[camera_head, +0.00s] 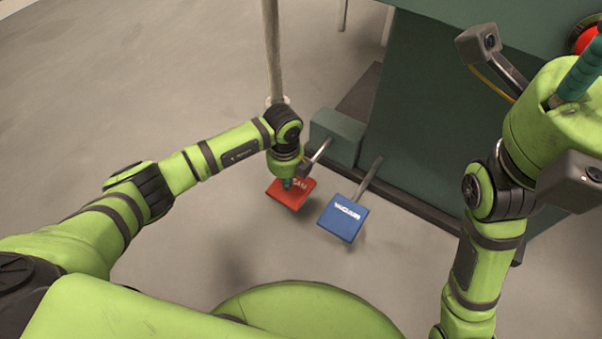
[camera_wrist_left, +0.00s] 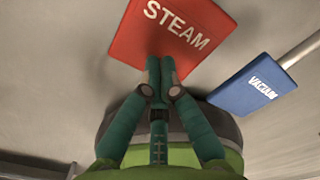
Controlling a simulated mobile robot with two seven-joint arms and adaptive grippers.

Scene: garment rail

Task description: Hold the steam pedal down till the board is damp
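The red steam pedal (camera_head: 295,199) is low over the floor, left of the blue vacuum pedal (camera_head: 342,219). In the left wrist view the steam pedal (camera_wrist_left: 172,32) shows its white STEAM label. My left gripper (camera_head: 288,184) points down at the steam pedal. Its fingertips (camera_wrist_left: 160,63) are together, with nothing between them, and overlap the pedal's near edge in the wrist view. I cannot tell whether they press it. My right gripper (camera_head: 582,68) is raised at the upper right; only part of its teal fingers shows. I cannot make out the board.
A dark green cabinet (camera_head: 430,105) stands behind the pedals, with a smaller green box (camera_head: 338,137) at its foot. A pale upright pole (camera_head: 271,50) stands behind my left wrist. A red round part (camera_head: 587,40) is at the upper right. The floor at left is clear.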

